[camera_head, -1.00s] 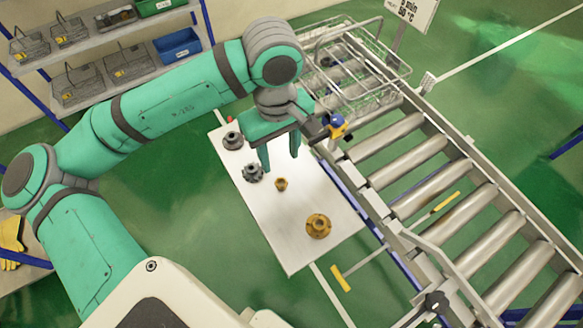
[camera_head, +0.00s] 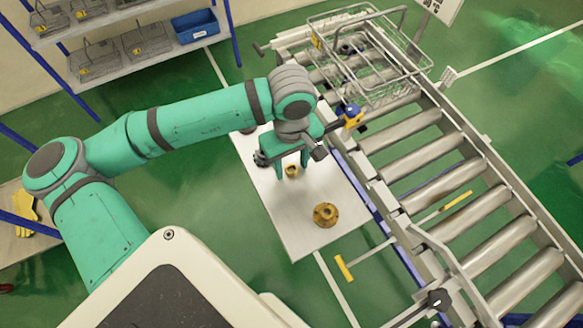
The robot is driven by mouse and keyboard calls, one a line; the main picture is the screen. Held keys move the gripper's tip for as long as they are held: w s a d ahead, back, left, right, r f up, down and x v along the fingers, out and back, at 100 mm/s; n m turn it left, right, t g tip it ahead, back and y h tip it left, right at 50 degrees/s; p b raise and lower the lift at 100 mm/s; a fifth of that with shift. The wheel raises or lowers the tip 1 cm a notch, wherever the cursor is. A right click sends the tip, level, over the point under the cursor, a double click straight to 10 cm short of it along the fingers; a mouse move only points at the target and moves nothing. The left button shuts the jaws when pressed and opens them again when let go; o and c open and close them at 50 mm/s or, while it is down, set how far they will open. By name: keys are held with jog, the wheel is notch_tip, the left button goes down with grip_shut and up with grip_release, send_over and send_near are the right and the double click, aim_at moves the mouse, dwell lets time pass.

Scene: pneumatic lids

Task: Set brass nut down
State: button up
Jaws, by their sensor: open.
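A small brass nut (camera_head: 292,171) sits on the white table (camera_head: 300,240). My gripper (camera_head: 291,166) points down over it with its fingers apart. In this view one finger shows on each side of the nut. I cannot tell whether either finger touches it or exactly how high the fingertips are. A larger brass flanged part (camera_head: 326,215) lies on the table nearer the front, clear of my gripper. A dark grey part (camera_head: 261,158) stands just left of my gripper, partly hidden by it. Another dark part is mostly covered by my arm.
A roller conveyor (camera_head: 440,190) runs along the table's right side, with a wire basket (camera_head: 370,60) at its far end. A blue and yellow device (camera_head: 351,115) sits at the conveyor's edge beside my gripper. Shelves (camera_head: 140,60) with baskets and a blue bin (camera_head: 195,24) stand at the back left.

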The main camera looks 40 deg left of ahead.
grip_shut()
jog(key=shift+r, duration=0.1)
jog(key=shift+r, duration=0.55)
jog(key=s+r, duration=1.1)
jog(key=s, duration=0.3)
jog(key=shift+a+r, duration=0.35)
jog(key=shift+a, duration=0.05)
